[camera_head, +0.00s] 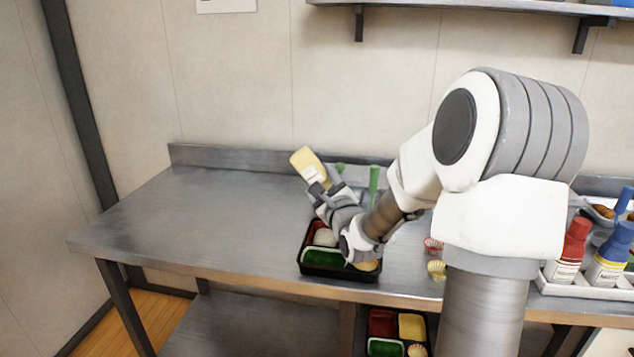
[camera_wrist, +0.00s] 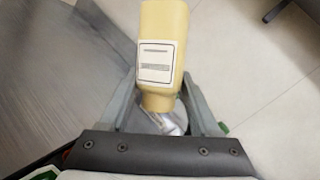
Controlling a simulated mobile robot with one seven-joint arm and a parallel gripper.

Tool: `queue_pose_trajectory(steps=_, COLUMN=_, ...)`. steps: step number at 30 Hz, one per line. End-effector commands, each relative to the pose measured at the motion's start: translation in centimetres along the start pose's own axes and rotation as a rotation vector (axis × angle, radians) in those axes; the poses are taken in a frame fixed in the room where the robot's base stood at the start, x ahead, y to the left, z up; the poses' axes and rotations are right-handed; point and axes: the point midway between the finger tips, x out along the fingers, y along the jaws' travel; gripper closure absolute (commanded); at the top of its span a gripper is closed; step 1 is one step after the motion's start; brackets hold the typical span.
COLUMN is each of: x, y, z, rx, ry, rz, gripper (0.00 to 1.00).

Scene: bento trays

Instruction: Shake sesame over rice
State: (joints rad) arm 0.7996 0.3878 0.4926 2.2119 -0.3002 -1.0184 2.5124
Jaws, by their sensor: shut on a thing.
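My gripper (camera_head: 318,187) is shut on a pale yellow sesame shaker (camera_head: 307,164) with a white label. It holds the shaker tilted, above and behind a black bento tray (camera_head: 343,273) on the metal table. The shaker also shows in the wrist view (camera_wrist: 163,40), between my two fingers (camera_wrist: 162,112); its lower end sits between them. In the tray, white rice (camera_head: 325,238) lies in the back left part, beside a red section, with a green section (camera_head: 322,257) in front. My arm hides the tray's right side. No falling sesame is visible.
Red (camera_head: 432,245) and yellow cups (camera_head: 436,270) stand right of the tray. A white caddy (camera_head: 572,287) holds a red bottle (camera_head: 572,252) and blue bottles (camera_head: 609,255). Green items stand behind my gripper. A second tray (camera_head: 383,323) sits below. The table's left side is clear.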

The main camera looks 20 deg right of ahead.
Motion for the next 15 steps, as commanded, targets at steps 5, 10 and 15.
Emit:
queue_pose_trajectory(steps=5, x=-0.2, y=0.5, z=-1.2, rx=0.119, ry=-0.048, rz=-0.043, gripper=0.48)
queue_pose_trajectory(steps=10, x=-0.2, y=1.2, z=-2.0, rx=0.118, ry=-0.049, rz=-0.043, gripper=0.48)
queue_pose_trajectory(steps=15, x=-0.3, y=1.7, z=-2.8, rx=0.117, ry=-0.048, rz=-0.042, gripper=0.48)
